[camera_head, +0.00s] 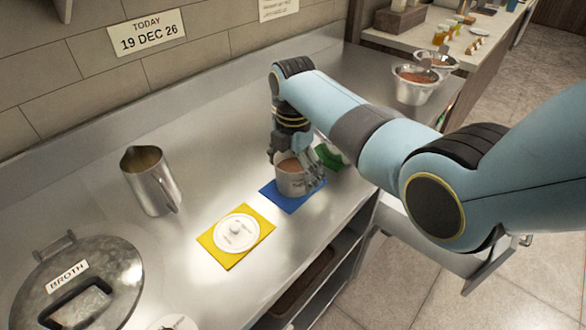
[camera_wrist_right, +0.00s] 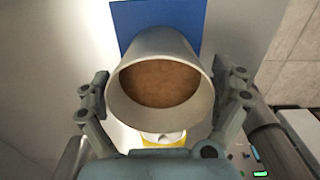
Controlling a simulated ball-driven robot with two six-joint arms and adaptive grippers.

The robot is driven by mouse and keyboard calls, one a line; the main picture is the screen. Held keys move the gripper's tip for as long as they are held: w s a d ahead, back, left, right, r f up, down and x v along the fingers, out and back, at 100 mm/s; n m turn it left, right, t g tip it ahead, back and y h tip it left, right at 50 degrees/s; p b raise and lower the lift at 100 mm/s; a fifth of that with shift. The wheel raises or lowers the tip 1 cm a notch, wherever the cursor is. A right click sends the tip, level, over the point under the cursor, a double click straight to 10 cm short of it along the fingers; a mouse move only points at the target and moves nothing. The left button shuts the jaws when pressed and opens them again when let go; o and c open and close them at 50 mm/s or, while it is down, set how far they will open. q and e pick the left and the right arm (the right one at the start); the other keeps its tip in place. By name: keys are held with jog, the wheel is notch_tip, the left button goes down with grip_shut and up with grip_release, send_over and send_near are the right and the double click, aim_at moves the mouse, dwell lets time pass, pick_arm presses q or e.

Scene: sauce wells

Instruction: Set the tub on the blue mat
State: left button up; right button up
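The tub (camera_head: 291,183) is a pale, round container filled with brown sauce. In the head view it shows over the blue mat (camera_head: 287,204), whose front corners are visible. My right gripper (camera_head: 300,172) reaches down around the tub. In the wrist view its two fingers (camera_wrist_right: 164,98) press on opposite sides of the tub (camera_wrist_right: 128,120), which looks upright. The blue mat (camera_wrist_right: 130,22) shows beyond the tub's rim there. The tub's base is hidden in the wrist view, and I cannot tell whether it touches the mat. My left gripper is out of view.
A yellow mat (camera_head: 262,223) with a white lid (camera_head: 237,232) lies nearby. A green mat (camera_head: 330,157) is partly behind my gripper. A steel jug (camera_head: 150,182) and a broth pot (camera_head: 110,265) stand left. Sauce-filled metal pots (camera_head: 412,90) stand back right.

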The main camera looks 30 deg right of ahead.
dwell(0.3)
jog(key=shift+r, duration=0.3)
notch_tip(320, 180, up, 12)
jog(key=shift+f, duration=0.2)
